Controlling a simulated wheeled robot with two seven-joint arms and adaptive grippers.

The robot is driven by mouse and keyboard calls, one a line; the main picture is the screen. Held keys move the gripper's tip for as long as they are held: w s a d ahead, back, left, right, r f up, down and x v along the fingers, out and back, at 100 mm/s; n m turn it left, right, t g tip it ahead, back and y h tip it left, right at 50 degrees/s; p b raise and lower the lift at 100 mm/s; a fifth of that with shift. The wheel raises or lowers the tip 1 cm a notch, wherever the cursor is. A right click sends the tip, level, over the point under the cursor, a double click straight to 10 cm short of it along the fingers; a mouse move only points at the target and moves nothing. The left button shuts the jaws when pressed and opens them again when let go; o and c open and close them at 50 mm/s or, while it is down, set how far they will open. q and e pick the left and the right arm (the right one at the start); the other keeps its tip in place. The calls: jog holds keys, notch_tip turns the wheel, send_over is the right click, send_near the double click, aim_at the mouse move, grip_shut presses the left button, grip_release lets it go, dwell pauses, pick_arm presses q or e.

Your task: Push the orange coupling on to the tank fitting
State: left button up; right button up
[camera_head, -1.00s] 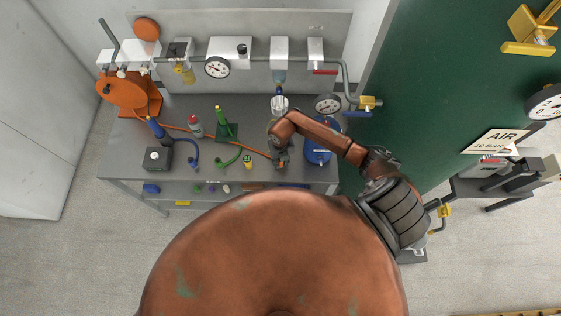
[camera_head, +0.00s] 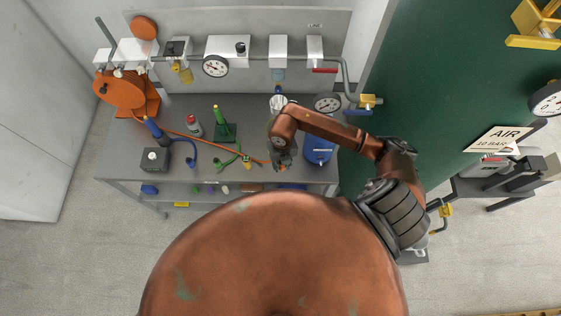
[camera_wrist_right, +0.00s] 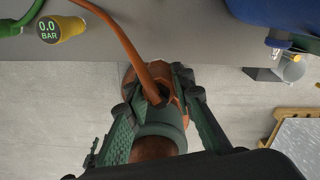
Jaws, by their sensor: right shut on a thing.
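My right gripper (camera_head: 281,162) is near the front edge of the grey bench, left of the blue tank (camera_head: 318,149). In the right wrist view my right gripper (camera_wrist_right: 160,95) is shut, its green fingers on either side of the orange coupling (camera_wrist_right: 128,76). The orange hose (camera_wrist_right: 128,45) runs from between the fingers to the upper left. The fingers hide much of the coupling. The coupling is apart from the tank. The tank fitting cannot be made out clearly. My left gripper is not in view.
The orange hose reel (camera_head: 122,89) stands at the bench's left. A yellow gauge (camera_wrist_right: 62,28) is left of the gripper. A green wall (camera_head: 430,100) is at right.

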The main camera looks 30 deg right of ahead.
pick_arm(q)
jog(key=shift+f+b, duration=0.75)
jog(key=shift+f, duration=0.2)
pick_arm(e)
jog(key=s+a+r, duration=0.3)
jog(key=s, duration=0.4)
jog(key=shift+s+a+r, duration=0.15)
jog(key=shift+s, duration=0.1)
jog(key=shift+w, duration=0.1)
pick_arm(q)
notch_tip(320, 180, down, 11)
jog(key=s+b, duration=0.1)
jog(key=b, duration=1)
pick_arm(e)
jog(key=w+r+m, duration=0.2)
jog(key=w+m, duration=0.3)
jog(key=m, duration=1.1)
jog(key=w+r+m, duration=0.3)
jog(key=w+m, duration=0.3)
jog(key=m, duration=1.1)
jog(key=shift+a+r, duration=0.15)
jog(key=shift+a, duration=0.05)
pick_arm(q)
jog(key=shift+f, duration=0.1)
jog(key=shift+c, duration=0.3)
